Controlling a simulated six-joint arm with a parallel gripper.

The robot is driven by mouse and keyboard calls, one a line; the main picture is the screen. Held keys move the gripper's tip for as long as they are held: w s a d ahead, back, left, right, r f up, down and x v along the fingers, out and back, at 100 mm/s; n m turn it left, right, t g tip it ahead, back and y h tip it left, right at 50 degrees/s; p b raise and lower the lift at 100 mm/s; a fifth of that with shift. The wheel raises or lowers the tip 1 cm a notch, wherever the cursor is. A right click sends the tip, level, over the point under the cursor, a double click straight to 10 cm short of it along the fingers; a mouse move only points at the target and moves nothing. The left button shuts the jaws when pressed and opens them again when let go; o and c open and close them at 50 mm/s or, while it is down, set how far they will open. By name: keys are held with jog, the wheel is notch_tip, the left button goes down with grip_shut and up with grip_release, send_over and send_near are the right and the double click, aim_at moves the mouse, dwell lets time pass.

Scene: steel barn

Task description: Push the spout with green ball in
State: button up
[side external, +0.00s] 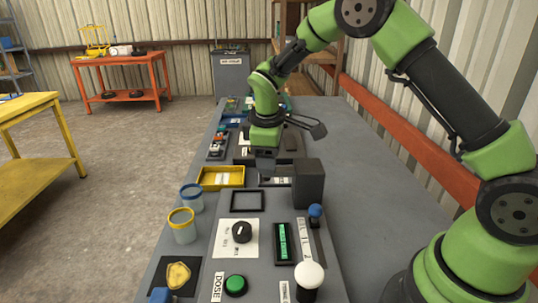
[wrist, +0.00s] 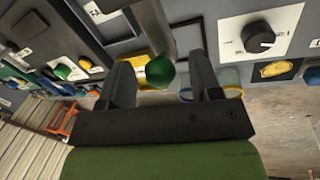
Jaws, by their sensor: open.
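The green ball (wrist: 160,72) shows in the wrist view between the two fingers of my gripper (wrist: 160,90), with a visible gap on each side. In the side view my gripper (side external: 264,164) points down over the bench, just left of and behind a dark upright block (side external: 308,186). The green ball cannot be made out there. My gripper is open, and I cannot tell how far the ball is from the fingertips in depth.
A yellow-rimmed tray (side external: 207,184) lies left of my gripper. Two jars, one yellow-rimmed (side external: 184,234) and one blue-rimmed (side external: 191,203), stand by the left edge. A black dial (side external: 242,232), green button (side external: 235,285), white knob (side external: 309,274) and blue-topped lever (side external: 315,211) are nearer the camera.

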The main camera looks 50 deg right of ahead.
grip_shut()
jog(key=shift+s+d, duration=1.25)
grip_release()
jog(key=shift+r, duration=0.1)
notch_tip(320, 180, up, 10)
jog(key=s+a, duration=0.1)
jog(key=shift+a, duration=0.3)
jog(key=shift+f, duration=0.2)
